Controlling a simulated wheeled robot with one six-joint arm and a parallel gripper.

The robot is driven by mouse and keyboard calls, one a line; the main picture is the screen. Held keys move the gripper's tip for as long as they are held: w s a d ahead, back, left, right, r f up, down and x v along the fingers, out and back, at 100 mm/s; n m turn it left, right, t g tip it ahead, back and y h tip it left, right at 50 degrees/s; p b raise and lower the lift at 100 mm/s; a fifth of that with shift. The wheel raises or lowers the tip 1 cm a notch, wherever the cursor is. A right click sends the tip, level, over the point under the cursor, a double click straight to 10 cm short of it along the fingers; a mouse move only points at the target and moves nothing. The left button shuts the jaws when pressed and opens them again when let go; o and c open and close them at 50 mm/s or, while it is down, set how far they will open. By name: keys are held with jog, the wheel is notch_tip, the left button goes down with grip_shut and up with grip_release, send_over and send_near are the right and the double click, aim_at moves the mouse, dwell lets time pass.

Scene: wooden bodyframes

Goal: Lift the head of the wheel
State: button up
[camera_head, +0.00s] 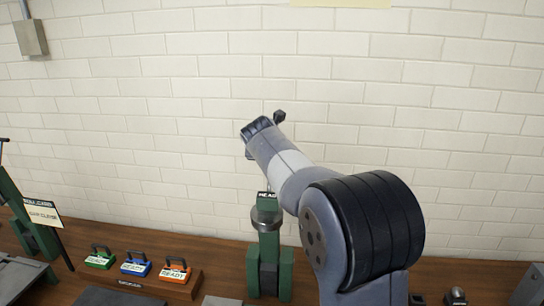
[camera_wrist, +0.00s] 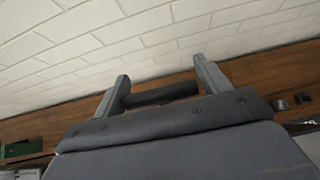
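A green stand (camera_head: 269,258) stands on the wooden bench in the head view. A round grey metal piece (camera_head: 266,218) sits at its top, under a small black sign (camera_head: 267,195) that seems to read "HEAD". In the head view my arm's end is above the stand, and the fingers are not clearly visible.
Green (camera_head: 100,258), blue (camera_head: 136,264) and orange (camera_head: 175,271) handled blocks stand on a wooden rack at the left. A labelled card (camera_head: 42,213) stands by a green frame (camera_head: 33,225) at far left. A white brick wall (camera_head: 150,130) rises behind the bench.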

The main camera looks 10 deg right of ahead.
jog(key=shift+o, duration=0.8)
jog(key=shift+r, duration=0.1)
jog(key=shift+o, duration=0.6)
jog(key=shift+r, duration=0.2)
jog(key=b+v, duration=0.2)
jog(key=v, duration=0.9)
jog(key=shift+w+f, duration=0.15)
jog(key=p+x, duration=0.2)
jog(key=x, duration=0.7)
jog(key=shift+w+f, duration=0.2)
jog(key=shift+f, duration=0.15)
jog(key=shift+d, duration=0.1)
jog(key=shift+w, duration=0.1)
